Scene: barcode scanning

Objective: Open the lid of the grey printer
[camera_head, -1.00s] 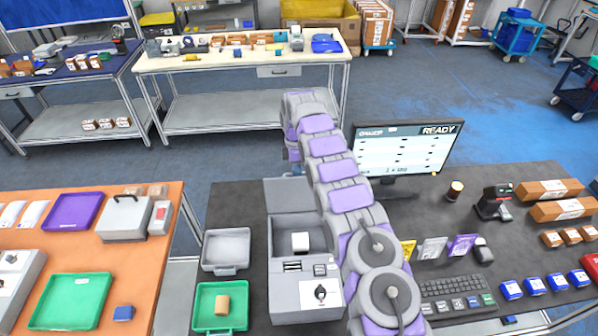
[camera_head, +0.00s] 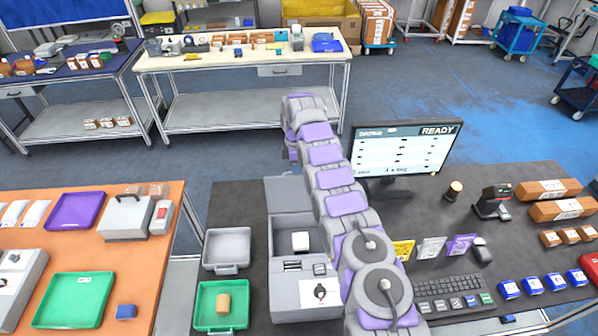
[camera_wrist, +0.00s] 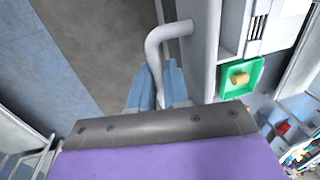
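The grey printer (camera_head: 290,290) stands on the dark table in the head view, its inside exposed with a white roll (camera_head: 300,242) in it. Its lid (camera_head: 290,194) is swung up and back behind the body, partly covered by my arm. In the wrist view, the lid's pale curved handle (camera_wrist: 153,47) runs down between the two blue fingers of my gripper (camera_wrist: 158,75). The fingers lie close on both sides of the handle. In the head view my gripper is hidden behind my arm.
A grey tray (camera_head: 226,247) and a green tray (camera_head: 205,320) holding a brown block (camera_head: 223,303) are left of the printer. A monitor (camera_head: 405,150), keyboard (camera_head: 450,290) and scanner (camera_head: 493,202) are to the right.

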